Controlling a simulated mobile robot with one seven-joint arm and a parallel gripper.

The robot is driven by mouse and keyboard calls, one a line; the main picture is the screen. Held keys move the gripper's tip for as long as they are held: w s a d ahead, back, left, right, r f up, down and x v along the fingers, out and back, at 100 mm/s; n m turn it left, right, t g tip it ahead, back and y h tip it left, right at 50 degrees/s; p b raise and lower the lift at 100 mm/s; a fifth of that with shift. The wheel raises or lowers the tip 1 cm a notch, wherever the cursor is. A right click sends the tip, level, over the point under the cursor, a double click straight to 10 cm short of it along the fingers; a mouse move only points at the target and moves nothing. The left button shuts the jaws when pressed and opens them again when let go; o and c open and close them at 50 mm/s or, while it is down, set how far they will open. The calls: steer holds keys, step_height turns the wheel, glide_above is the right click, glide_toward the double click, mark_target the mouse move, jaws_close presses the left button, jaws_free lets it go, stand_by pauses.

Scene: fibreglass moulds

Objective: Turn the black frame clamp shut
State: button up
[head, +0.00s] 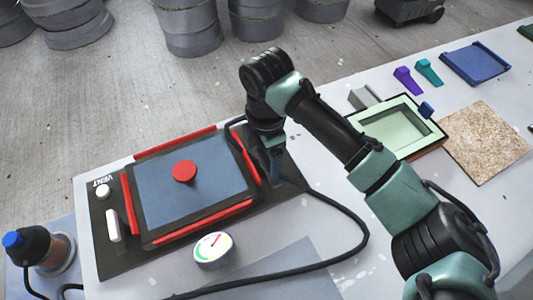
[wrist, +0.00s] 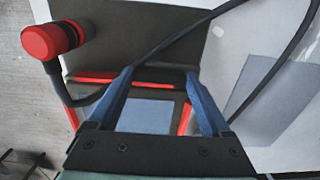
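A black frame (head: 154,240) with red strips (head: 246,158) surrounds a blue-grey panel (head: 205,172) with a red knob (head: 184,171) in its middle. My gripper (head: 274,180) is pointed down at the frame's right side, where my arm hides part of it. In the wrist view my gripper (wrist: 158,78) has its blue fingers wide apart with nothing held. A dark bar (wrist: 155,74) beside a red strip (wrist: 122,82) shows between the fingertips; it may be the black frame clamp, but I cannot tell its turn or whether the fingers touch it.
A dial gauge (head: 213,248) sits in front of the frame. A white lever (head: 113,225) and a knob marked VENT are at its left. A black hose (head: 350,215) loops across the table. A red-capped fitting (wrist: 50,40) shows in the wrist view. A green mould (head: 425,142) lies at right.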

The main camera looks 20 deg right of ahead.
steer(key=c, duration=0.6)
steer(key=shift+c, duration=0.2)
steer(key=shift+a+r+m+p, duration=0.1)
steer(key=shift+m+p, duration=0.2)
steer(key=shift+p, duration=0.1)
steer(key=m+p, duration=0.2)
steer(key=shift+a+r+m+p, duration=0.1)
steer(key=shift+m+p, duration=0.25)
steer(key=shift+m, duration=0.05)
steer(key=m+p, duration=0.5)
steer(key=shift+a, duration=0.15)
steer(key=m+p, duration=0.3)
steer(key=m, duration=0.2)
steer(key=shift+w+a, duration=0.1)
steer(key=shift+w, duration=0.05)
steer(key=shift+w+m+p, duration=0.15)
steer(key=shift+m+p, duration=1.05)
steer(key=shift+m, duration=0.6)
